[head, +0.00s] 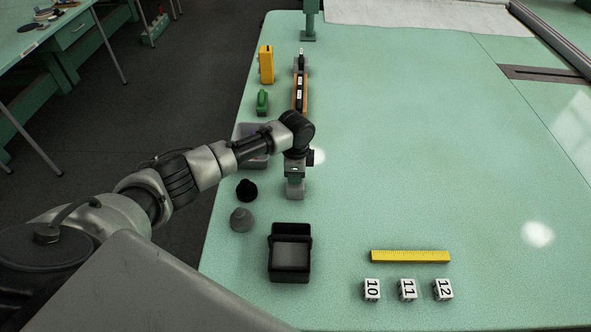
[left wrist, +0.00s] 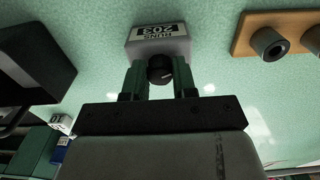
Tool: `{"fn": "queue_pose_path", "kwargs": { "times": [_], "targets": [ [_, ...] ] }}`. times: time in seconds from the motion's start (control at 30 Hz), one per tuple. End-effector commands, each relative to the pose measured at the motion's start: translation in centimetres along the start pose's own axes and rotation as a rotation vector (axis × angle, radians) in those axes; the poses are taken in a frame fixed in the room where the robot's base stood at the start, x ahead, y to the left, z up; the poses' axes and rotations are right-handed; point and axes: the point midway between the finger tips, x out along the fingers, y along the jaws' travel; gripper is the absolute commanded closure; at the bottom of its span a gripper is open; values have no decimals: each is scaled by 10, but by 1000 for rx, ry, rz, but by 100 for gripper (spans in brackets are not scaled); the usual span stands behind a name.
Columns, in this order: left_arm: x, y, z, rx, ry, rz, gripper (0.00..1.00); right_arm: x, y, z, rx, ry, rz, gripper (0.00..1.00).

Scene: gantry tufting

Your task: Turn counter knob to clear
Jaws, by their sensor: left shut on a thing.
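The counter is a small grey box (left wrist: 158,45) with a white label that reads upside down as a word and 203. It also shows in the head view (head: 295,189), partly hidden under my wrist. Its round black knob (left wrist: 159,70) has a pale pointer line and faces my gripper. My left gripper (left wrist: 160,76) has one green finger on each side of the knob and is shut on it. In the head view my left gripper (head: 294,172) is over the counter and hides the knob. My right gripper is not in view.
A black bin (head: 291,227) stands in front of the counter. A black cap (head: 246,190) and a grey cap (head: 241,219) stand left. A wooden rack (head: 300,92), yellow block (head: 266,64) and green item (head: 262,102) are behind. A yellow ruler (head: 410,257) and numbered cubes (head: 407,290) lie front right.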

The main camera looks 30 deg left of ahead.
Motion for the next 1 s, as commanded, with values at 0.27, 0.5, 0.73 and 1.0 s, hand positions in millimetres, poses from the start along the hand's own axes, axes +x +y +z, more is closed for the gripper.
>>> {"fn": "queue_pose_path", "kwargs": {
  "times": [0.27, 0.5, 0.73, 1.0],
  "targets": [
    [-2, 0, -1, 261, 3, -1, 97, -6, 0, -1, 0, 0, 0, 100],
    [-1, 0, -1, 488, 3, -2, 97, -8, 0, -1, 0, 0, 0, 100],
    [-1, 0, -1, 680, 3, -3, 97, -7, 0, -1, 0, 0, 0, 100],
    [-1, 0, -1, 835, 4, -3, 97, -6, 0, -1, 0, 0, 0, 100]
  ]
}}
